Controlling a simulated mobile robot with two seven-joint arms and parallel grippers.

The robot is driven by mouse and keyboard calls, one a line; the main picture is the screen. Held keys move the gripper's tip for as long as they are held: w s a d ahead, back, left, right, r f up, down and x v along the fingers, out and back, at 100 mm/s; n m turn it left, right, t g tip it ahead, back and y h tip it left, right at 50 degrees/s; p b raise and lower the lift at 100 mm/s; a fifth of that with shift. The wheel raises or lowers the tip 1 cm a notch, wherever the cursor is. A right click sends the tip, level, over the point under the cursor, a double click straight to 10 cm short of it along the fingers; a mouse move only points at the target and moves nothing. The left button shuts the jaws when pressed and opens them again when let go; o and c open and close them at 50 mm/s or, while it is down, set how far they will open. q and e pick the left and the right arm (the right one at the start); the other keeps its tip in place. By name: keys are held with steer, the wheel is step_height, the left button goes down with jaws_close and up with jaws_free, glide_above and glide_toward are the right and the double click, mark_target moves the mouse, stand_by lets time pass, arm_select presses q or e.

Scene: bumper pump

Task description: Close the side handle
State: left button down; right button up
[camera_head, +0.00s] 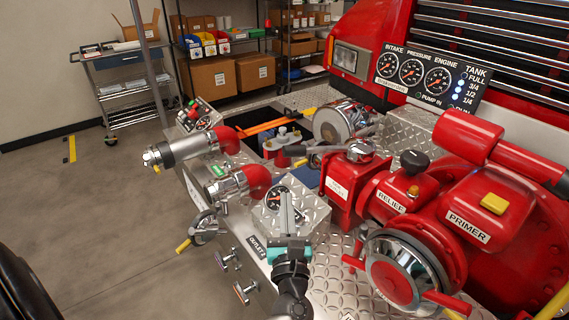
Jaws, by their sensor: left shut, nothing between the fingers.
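A silver valve (205,228) sits on the left side of the bumper, with a short lever ending in a yellow grip (183,246) that points down and left. I take this lever for the side handle, though I cannot be sure. My left gripper (286,203) is in front of the diamond-plate gauge box, its slim fingers together and empty, pointing away from me. It is to the right of the side valve and apart from it. The fingers cover part of the box and its gauge. My right gripper is not in view.
Two red-elbowed outlets (240,183) stick out left above the valve. Small pull handles (243,292) line the bumper side below. The red primer pump (485,215) fills the right. Open floor (90,220) lies left, with a cart (125,85) behind.

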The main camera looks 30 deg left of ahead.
mark_target(283, 156)
arm_select(q)
steer(key=p+x, duration=0.1)
steer(key=x, duration=1)
steer(key=shift+a+f, duration=0.1)
steer(key=shift+a, duration=0.05)
